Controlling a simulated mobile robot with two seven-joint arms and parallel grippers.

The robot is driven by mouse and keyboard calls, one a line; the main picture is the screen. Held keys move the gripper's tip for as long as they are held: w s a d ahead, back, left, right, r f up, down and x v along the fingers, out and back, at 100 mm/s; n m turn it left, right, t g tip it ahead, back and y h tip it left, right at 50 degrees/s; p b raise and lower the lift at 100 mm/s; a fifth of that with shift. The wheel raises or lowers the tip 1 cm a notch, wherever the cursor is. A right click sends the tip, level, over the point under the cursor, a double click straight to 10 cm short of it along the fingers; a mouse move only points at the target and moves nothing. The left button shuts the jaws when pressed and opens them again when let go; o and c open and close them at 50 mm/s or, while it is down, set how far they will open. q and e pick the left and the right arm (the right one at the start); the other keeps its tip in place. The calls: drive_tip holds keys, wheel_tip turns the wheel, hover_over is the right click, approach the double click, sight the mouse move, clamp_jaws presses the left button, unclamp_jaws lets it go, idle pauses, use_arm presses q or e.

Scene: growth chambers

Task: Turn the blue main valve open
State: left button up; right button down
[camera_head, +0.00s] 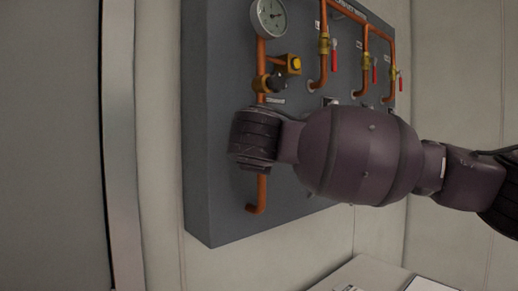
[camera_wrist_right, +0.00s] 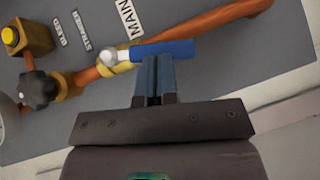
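The blue main valve handle (camera_wrist_right: 165,50) shows in the right wrist view, on a brass valve body (camera_wrist_right: 108,66) beside the "MAIN" label (camera_wrist_right: 129,18). The handle runs nearly level, at a small angle to the copper pipe (camera_wrist_right: 200,22). My right gripper (camera_wrist_right: 154,62) has its two fingers together, with their tips at the lower edge of the handle. I cannot tell whether they touch it; nothing shows between them. In the head view my right arm covers the blue handle, and only the gripper's dark housing shows. My left gripper is out of view.
The grey panel (camera_head: 222,200) carries a gauge (camera_head: 269,17), a yellow-knobbed fitting (camera_head: 290,64) with a black knob (camera_wrist_right: 38,90), and several red-handled valves (camera_head: 334,58) at upper right. A pale surface (camera_head: 360,272) lies below right. The wall left of the panel is clear.

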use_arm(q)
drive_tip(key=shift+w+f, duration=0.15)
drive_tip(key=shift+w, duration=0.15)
use_arm(e)
drive_tip(key=shift+w+d+f+n+t, duration=0.4)
drive_tip(key=shift+f+n+t, duration=0.1)
drive_tip(key=shift+n+t, duration=0.15)
drive_tip(key=shift+f, duration=0.1)
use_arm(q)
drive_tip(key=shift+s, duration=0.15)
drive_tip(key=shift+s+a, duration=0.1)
use_arm(e)
drive_tip(key=shift+a, duration=0.1)
